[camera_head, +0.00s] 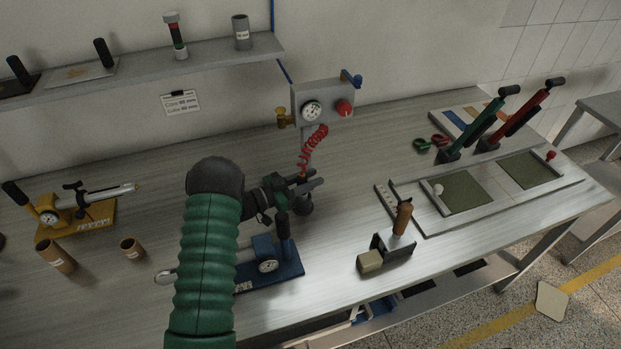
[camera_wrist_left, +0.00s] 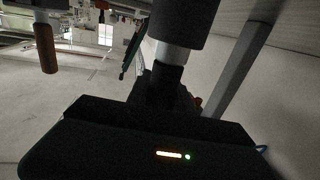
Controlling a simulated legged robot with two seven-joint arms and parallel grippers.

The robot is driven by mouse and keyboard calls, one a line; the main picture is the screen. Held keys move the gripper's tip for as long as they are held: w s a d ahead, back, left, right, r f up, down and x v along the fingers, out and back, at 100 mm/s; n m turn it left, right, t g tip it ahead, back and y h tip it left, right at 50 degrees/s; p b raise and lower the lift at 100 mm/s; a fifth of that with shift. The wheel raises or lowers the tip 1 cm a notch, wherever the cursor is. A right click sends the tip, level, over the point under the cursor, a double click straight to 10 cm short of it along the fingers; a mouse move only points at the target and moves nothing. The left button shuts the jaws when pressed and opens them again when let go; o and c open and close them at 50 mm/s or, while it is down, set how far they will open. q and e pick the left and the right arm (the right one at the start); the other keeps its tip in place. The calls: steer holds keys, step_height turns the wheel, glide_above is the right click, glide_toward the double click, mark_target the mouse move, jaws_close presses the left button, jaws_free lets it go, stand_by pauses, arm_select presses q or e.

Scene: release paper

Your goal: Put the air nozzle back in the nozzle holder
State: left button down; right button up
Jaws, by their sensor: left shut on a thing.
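My left gripper (camera_head: 312,184) reaches in over the middle of the table, at the lower end of a red coiled hose (camera_head: 311,146). It is shut on what seems to be the air nozzle, which the fingers largely hide. A small dark upright piece (camera_head: 303,207), perhaps the nozzle holder, stands just below the fingertips; I cannot tell whether they touch. In the left wrist view a dark cylinder (camera_wrist_left: 185,20) with a pale grey section (camera_wrist_left: 174,56) shows beyond the gripper's dark body; which part it is remains unclear. My right gripper is not in view.
The hose hangs from a grey gauge box (camera_head: 323,104) with a red knob. A blue gauge tool (camera_head: 268,265) stands close below my left gripper. A wooden-handled stamp (camera_head: 402,218) stands to the right, and green-padded trays (camera_head: 463,192) lie beyond.

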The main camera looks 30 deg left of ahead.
arm_select(q)
steer(key=shift+f+b, duration=0.5)
steer(key=shift+f, duration=0.3)
steer(key=c, duration=1)
jaws_free()
steer(key=shift+c, duration=0.2)
steer(key=shift+s, duration=0.1)
steer(key=b+v, duration=0.1)
steer(key=v, duration=1.5)
steer(key=shift+s+a+b, duration=0.25)
steer(key=shift+b, duration=0.05)
